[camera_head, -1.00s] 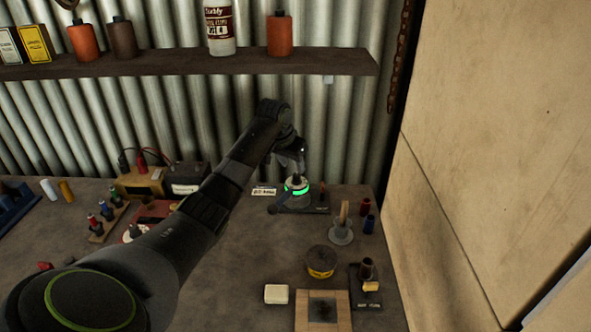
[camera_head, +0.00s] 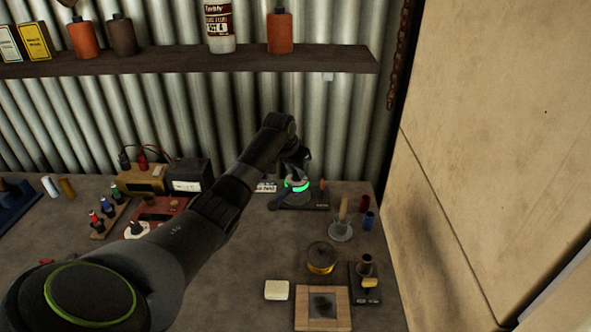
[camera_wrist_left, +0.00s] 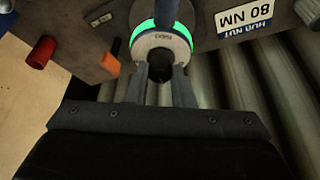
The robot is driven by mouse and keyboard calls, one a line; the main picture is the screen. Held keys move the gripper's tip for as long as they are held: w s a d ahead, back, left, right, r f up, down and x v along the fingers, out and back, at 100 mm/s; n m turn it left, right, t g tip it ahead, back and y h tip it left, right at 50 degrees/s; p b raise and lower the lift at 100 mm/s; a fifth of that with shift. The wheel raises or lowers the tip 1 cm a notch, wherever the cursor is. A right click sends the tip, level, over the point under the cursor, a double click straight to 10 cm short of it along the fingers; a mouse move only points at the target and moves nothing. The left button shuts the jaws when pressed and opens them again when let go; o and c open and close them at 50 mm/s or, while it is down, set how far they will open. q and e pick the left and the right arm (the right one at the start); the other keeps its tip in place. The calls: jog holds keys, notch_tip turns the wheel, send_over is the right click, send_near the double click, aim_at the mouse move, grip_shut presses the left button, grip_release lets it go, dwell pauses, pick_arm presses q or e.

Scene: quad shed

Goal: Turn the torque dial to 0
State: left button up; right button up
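The torque dial unit (camera_head: 297,186) stands at the back right of the bench, with a glowing green ring. In the left wrist view its pale round collar and green ring (camera_wrist_left: 177,29) are at the top middle, with a small dark knob (camera_wrist_left: 160,70) in front. My left gripper (camera_head: 296,167) is at the dial from above. In the left wrist view its two fingers (camera_wrist_left: 160,82) stand on either side of the dark knob, with a narrow gap. I cannot tell whether they touch it. The dial's pointer and numbers are not readable. My right gripper is not in view.
A "HUB NUT 80 NM" label (camera_wrist_left: 247,18) is beside the dial. A red cylinder (camera_wrist_left: 42,52) is at left there. A beige panel (camera_head: 480,150) bounds the right.

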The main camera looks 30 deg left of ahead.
pick_arm(q)
grip_shut()
jog(key=shift+r+n+y+p, duration=0.3)
jog(key=shift+n+p, duration=0.4)
jog(key=shift+p, duration=0.45)
jog(key=shift+d+n+y+p, duration=0.1)
jog(key=shift+n+y+p, duration=0.2)
jog(key=shift+n+p, duration=0.5)
jog(key=shift+w+f+n+g+y+p, duration=0.1)
jog(key=shift+n+g+y+p, duration=0.25)
jog(key=shift+n+p, duration=0.8)
jog(key=shift+d+f+n+y+p, duration=0.1)
jog(key=shift+n+y+p, duration=0.3)
jog(key=shift+n, duration=0.65)
jog(key=shift+n+g+y, duration=0.25)
jog(key=shift+n, duration=0.55)
